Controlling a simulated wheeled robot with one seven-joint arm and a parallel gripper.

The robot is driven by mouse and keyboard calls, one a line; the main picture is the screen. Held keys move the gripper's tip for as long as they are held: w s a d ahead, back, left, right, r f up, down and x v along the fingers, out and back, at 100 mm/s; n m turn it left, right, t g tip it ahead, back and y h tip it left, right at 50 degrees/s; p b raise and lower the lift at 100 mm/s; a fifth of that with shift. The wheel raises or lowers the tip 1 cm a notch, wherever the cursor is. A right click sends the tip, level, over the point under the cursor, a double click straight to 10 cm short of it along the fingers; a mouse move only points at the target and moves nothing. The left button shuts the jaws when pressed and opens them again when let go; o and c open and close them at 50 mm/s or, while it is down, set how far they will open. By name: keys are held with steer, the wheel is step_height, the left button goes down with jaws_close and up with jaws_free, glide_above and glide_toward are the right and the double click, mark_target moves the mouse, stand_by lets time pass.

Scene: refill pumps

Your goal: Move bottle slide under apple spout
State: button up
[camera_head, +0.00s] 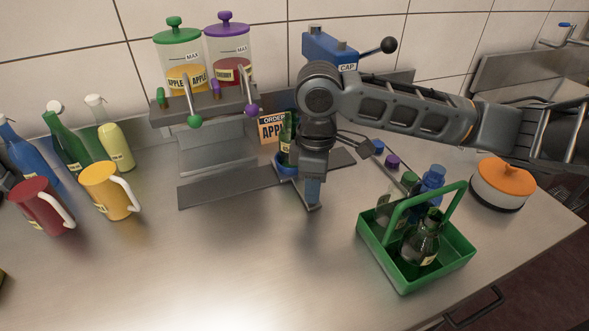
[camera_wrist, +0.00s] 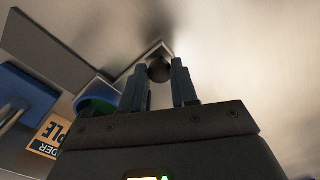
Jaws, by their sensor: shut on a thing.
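The bottle slide is a blue cup (camera_head: 284,160) on a long grey rail (camera_head: 222,188), with a green bottle (camera_head: 287,132) upright in it. In the wrist view the cup (camera_wrist: 97,104) is beside my fingers. My gripper (camera_head: 312,205) points down at the rail's front and is closed around a dark round knob (camera_wrist: 160,70), which it hides in the head view. The apple dispenser (camera_head: 186,76) has a green lid and a green ball lever (camera_head: 194,121); its spout is above the rail's left part. The cup is right of it, beyond the purple-lidded cherry dispenser (camera_head: 229,72).
An order sign (camera_head: 271,128) reading "APPLE" stands behind the rail. A blue cap press (camera_head: 328,47) is behind my arm. A green crate (camera_head: 373,244) with bottles is at the front right. Jugs (camera_head: 105,190) and several bottles stand left. The front middle counter is clear.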

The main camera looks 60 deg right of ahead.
steer(key=shift+w+a+p, duration=0.55)
steer(key=shift+w+a, duration=0.45)
steer(key=shift+a, duration=0.5)
steer(key=shift+w+a+p, duration=0.6)
steer(key=shift+w+a, duration=0.4)
steer(key=shift+a, duration=0.45)
steer(key=shift+w+a+p, duration=0.55)
steer(key=shift+w+a, duration=0.45)
steer(key=shift+a, duration=0.5)
steer(key=shift+w+a+p, duration=0.3)
steer(key=shift+w+a, duration=0.25)
steer(key=shift+a, duration=0.4)
steer(key=shift+w+a+p, duration=0.25)
steer(key=shift+w+a, duration=0.25)
steer(key=shift+a, duration=0.4)
steer(key=shift+w+a+f+p, duration=0.1)
steer(key=shift+w+a+p, duration=0.15)
steer(key=shift+w+a, duration=0.35)
steer(key=shift+w+a+f+p, duration=0.1)
steer(key=shift+w+a+p, duration=0.2)
steer(key=shift+a, duration=0.35)
steer(key=shift+w+r, duration=0.1)
steer(key=shift+w+a, duration=0.2)
steer(key=shift+a, duration=0.25)
steer(key=o, duration=0.9)
steer(key=shift+o, duration=0.2)
steer(key=shift+d, duration=0.15)
